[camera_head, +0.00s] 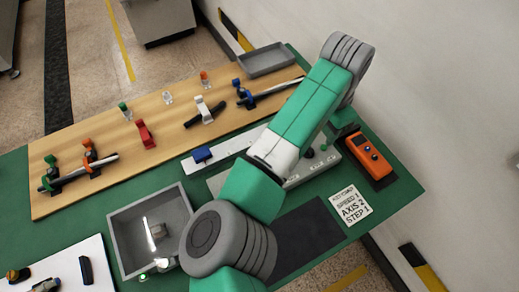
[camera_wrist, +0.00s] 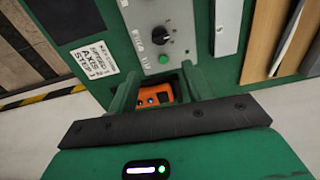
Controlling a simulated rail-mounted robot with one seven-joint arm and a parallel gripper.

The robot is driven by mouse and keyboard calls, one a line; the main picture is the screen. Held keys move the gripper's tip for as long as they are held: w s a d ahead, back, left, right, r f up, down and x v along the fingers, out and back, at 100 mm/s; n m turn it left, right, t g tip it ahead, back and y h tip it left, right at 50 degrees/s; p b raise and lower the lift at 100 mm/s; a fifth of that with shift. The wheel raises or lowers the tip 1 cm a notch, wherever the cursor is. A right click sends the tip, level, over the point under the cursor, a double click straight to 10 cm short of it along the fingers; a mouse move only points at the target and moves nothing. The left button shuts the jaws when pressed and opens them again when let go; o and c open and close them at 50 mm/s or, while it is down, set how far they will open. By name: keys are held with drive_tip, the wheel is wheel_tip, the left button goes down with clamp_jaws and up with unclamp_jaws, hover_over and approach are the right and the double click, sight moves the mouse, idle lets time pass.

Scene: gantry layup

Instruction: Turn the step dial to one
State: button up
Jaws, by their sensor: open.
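A grey control panel (camera_wrist: 180,12) shows at the top of the wrist view, with a round black dial (camera_wrist: 159,35) and a green button (camera_wrist: 163,59). In the head view my arm covers much of the panel (camera_head: 218,181); a dark knob (camera_head: 308,153) shows beside the arm.
A white card (camera_head: 351,207) reads speed 1, axis 2, step 1; it also shows in the wrist view (camera_wrist: 95,60). An orange box (camera_head: 368,157) with buttons lies right of the panel. A grey bin (camera_head: 119,222) and a wooden board (camera_head: 62,204) with clamps are left. A dark mat (camera_head: 305,235) is bare.

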drive_tip(key=shift+w+a+f, duration=0.15)
drive_tip(key=shift+a+f, duration=0.45)
drive_tip(key=shift+a, duration=0.45)
drive_tip(key=shift+f, duration=0.15)
drive_tip(key=f+b, duration=0.1)
drive_tip(key=f, duration=0.1)
drive_tip(key=f+b, duration=0.1)
drive_tip(key=f, duration=0.4)
drive_tip(key=shift+d+f+b, duration=0.2)
drive_tip(key=shift+d+b, duration=0.05)
drive_tip(key=shift+b, duration=0.15)
drive_tip(key=c, duration=1)
drive_tip(key=shift+r+p, duration=0.15)
drive_tip(key=shift+p, duration=0.15)
